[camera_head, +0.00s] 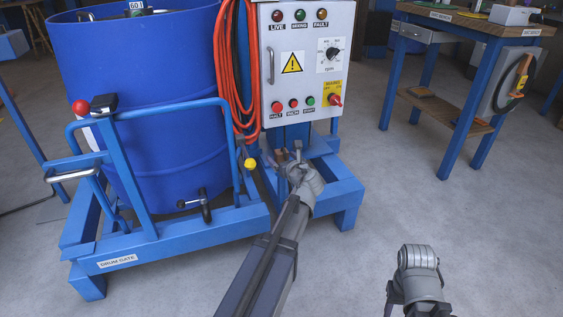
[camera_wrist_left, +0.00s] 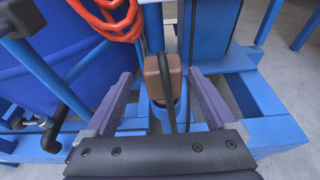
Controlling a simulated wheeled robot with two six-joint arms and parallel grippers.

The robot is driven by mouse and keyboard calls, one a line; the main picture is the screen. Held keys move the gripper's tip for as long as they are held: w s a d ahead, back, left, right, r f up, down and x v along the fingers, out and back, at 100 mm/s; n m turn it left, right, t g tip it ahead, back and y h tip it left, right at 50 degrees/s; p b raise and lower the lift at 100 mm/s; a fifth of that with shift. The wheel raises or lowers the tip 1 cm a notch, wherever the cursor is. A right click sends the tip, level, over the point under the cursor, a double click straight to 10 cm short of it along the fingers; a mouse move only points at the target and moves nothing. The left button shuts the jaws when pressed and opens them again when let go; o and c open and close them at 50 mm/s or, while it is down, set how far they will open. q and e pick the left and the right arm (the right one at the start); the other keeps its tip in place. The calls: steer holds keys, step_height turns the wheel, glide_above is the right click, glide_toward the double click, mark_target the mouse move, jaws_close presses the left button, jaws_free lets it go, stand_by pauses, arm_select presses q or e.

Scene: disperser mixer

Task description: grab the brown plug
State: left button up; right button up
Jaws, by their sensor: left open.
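The brown plug (camera_wrist_left: 168,78) is a small brown block in the left wrist view, at the blue frame below the panel. A black cord (camera_wrist_left: 167,100) runs from it toward the camera. My left gripper (camera_wrist_left: 160,82) is open, with one finger on each side of the plug and a visible gap on both sides. In the head view my left gripper (camera_head: 287,158) is just below the control panel, and it largely hides the plug. My right arm shows at the lower right, but its fingers do not.
A grey control panel (camera_head: 308,65) hangs above my left gripper. A blue drum (camera_head: 145,80) with an orange hose (camera_head: 228,70) stands to the left, on a blue frame (camera_head: 205,228). A workbench (camera_head: 460,22) stands at the right. The floor between is clear.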

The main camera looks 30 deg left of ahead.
arm_select(q)
steer(key=shift+b+x, duration=0.8)
steer(key=shift+x, duration=1.8)
steer(key=shift+w+d, duration=0.15)
jaws_close()
